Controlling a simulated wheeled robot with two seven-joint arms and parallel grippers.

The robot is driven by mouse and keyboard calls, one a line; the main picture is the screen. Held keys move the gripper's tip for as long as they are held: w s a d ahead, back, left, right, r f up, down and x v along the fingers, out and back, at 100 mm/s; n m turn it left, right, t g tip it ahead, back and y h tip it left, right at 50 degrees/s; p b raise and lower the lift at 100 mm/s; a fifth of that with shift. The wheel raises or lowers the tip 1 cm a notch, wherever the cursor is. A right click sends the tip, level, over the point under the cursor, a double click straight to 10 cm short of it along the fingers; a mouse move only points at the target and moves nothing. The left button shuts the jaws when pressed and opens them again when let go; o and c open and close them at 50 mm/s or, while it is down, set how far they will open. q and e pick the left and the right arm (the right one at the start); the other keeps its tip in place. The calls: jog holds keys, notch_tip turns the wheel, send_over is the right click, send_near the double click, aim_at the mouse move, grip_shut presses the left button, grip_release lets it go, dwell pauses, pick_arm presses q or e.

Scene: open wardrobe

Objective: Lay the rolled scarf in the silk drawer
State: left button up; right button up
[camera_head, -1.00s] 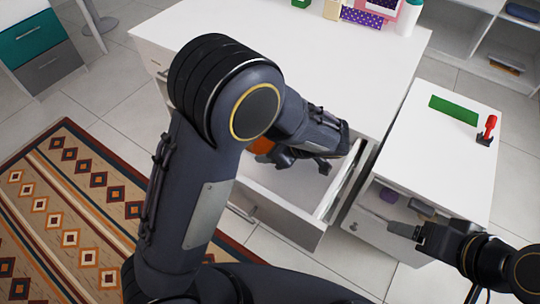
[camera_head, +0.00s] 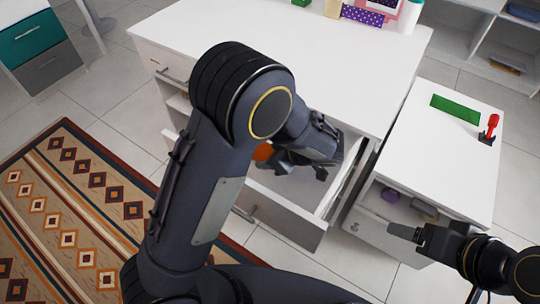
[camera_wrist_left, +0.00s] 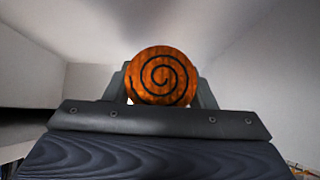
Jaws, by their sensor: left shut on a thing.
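The rolled scarf is an orange roll (camera_head: 263,152) with a dark spiral on its end; the spiral (camera_wrist_left: 162,76) faces the left wrist view. My left gripper (camera_head: 284,162) is shut on it, with a finger on each side of the roll in the wrist view. The gripper and scarf are over or inside an open white drawer (camera_head: 285,222) of the white dresser. My left forearm hides part of the drawer, and contact with its floor cannot be told. My right gripper (camera_head: 405,232) is at the lower right, apart from the drawer; its finger gap is not clear.
The white dresser top (camera_head: 300,50) is above the open drawer. A lower white cabinet (camera_head: 440,140) on the right carries a green strip (camera_head: 455,108) and a red-handled item (camera_head: 489,128). Purple and grey items lie in its open compartment. A patterned rug (camera_head: 75,215) is on the left.

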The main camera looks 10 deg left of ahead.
pick_arm(q)
jog(key=shift+f+b, duration=0.3)
jog(key=shift+b, duration=0.1)
jog(key=o, duration=1)
jog(key=shift+r, duration=0.1)
